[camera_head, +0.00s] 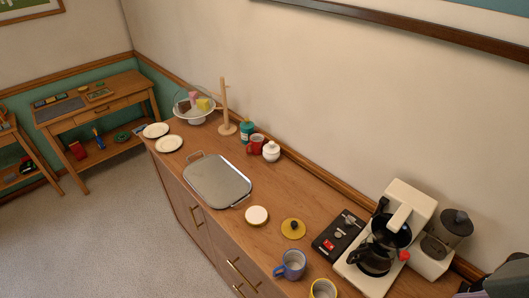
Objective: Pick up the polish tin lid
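I cannot tell for certain which thing is the polish tin lid. A round yellow lid-like disc with a dark knob (293,228) lies on the long wooden sideboard (270,240). A round cream-topped disc with a yellowish rim (256,216) lies to its left. A small yellowish round thing (83,88) sits on the wooden side table (62,117) at the far left, too small to identify. Part of my arm, dark and grey, shows at the bottom right corner. No fingertips of either gripper show.
A metal tray (218,181) lies mid-sideboard. Carpet (110,235) is clear at left.

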